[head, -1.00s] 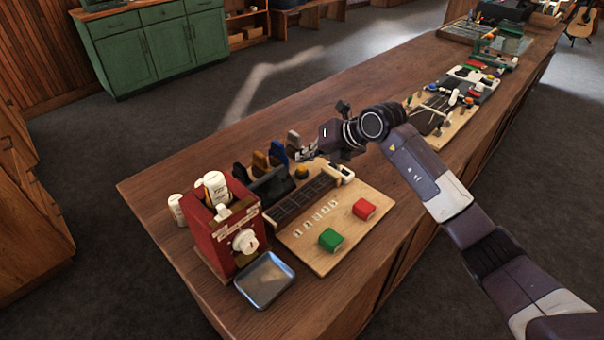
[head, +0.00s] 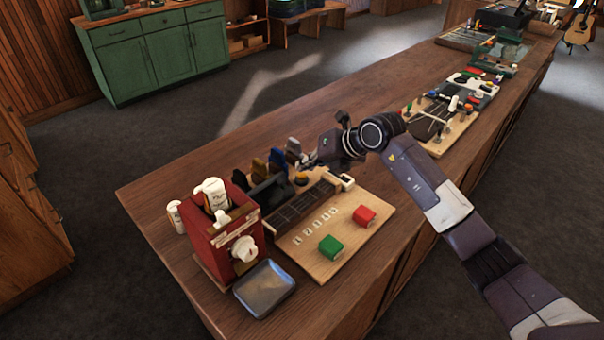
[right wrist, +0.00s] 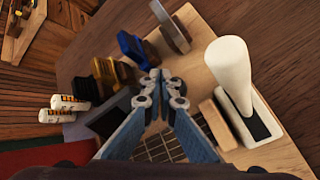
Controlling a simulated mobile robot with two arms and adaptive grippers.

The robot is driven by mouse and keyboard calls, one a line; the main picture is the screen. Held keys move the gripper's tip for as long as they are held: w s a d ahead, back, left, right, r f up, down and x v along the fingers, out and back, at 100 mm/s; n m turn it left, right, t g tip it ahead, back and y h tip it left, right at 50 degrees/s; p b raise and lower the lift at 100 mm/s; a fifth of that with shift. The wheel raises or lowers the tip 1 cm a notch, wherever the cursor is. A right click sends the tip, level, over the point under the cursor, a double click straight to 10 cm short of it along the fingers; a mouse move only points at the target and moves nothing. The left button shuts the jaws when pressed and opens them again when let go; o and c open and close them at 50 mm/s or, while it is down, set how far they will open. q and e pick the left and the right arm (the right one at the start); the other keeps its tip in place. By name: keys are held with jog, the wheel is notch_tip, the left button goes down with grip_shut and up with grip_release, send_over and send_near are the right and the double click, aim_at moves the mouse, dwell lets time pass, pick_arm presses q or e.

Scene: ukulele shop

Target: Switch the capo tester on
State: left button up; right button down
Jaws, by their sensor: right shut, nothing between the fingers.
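The capo tester appears to be the wooden board (head: 298,255) with a dark fretboard (head: 300,206), a green button (head: 331,247) and a red button (head: 364,215). At its far end is a white piece (head: 346,182). In the right wrist view this is a thick white lever (right wrist: 232,75) standing tilted in a white base with a dark slot. My right gripper (head: 310,165) is above the board's far end. In the wrist view its fingertips (right wrist: 160,78) are together and empty, left of the lever and apart from it. My left gripper is not in view.
Blue, yellow and black capos stand along the board's far-left edge, the blue one (right wrist: 132,47) close to my fingertips. A red box (head: 222,245) with white bottles and a grey tray (head: 264,288) are at the near left. Another board (head: 440,120) lies farther right.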

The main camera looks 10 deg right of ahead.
aim_at(304, 175)
dwell(0.5)
jog(key=shift+f+b, duration=0.3)
jog(key=shift+f, duration=0.15)
dwell(0.4)
jog(key=shift+r+p, duration=0.3)
jog(key=shift+r, duration=0.25)
notch_tip(304, 175, up, 6)
jog(key=p, duration=0.4)
dwell(0.5)
